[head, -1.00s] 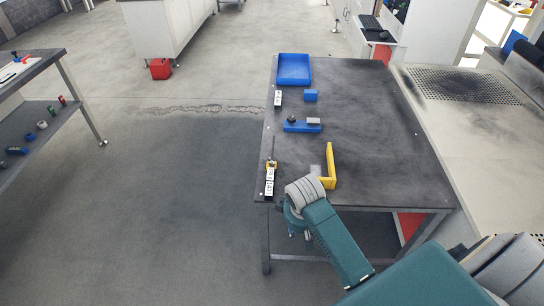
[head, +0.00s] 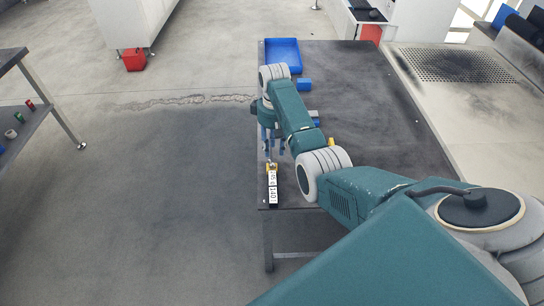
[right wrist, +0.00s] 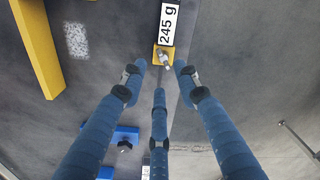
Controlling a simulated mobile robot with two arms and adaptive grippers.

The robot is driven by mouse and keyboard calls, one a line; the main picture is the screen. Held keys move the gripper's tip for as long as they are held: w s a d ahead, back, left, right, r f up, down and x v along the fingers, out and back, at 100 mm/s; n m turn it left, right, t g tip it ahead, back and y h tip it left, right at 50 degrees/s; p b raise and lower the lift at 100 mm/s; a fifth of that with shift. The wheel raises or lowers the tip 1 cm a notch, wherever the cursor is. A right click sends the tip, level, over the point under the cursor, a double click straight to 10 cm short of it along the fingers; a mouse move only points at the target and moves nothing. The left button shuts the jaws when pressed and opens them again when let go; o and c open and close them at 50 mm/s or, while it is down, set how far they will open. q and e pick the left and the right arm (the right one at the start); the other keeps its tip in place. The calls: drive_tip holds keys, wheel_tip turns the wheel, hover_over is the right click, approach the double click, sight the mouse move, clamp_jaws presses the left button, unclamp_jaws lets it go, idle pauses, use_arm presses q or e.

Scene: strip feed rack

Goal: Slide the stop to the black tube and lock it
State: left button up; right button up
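A small yellow block with a metal knob, seemingly the stop (right wrist: 163,57), shows in the right wrist view beside a white "245 g" label (right wrist: 168,25). It also shows in the head view (head: 271,166) at the table's left edge, above white labels (head: 273,186). My right gripper (head: 270,153) hangs over that edge, just beyond the stop. In the right wrist view its three blue fingers (right wrist: 160,74) are spread, with nothing between them. The stop lies just past the fingertips, apart from them as far as I can tell. I cannot make out a black tube. My left gripper is out of view.
A yellow bar (right wrist: 38,45) and a blue holder with a black knob (right wrist: 122,138) lie nearby on the dark table. The table's right side (head: 380,110) is clear. My arm hides part of the table.

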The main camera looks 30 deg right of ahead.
sight(272, 164)
wheel_tip(272, 164, down, 4)
drive_tip(key=shift+w+r, duration=0.1)
drive_tip(key=shift+w, duration=0.05)
drive_tip(key=f, duration=0.3)
drive_tip(key=shift+w+f, duration=0.15)
drive_tip(key=shift+w, duration=0.05)
drive_tip(key=c, duration=0.4)
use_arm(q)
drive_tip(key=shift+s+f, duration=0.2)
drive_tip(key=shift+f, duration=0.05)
use_arm(e)
clamp_jaws()
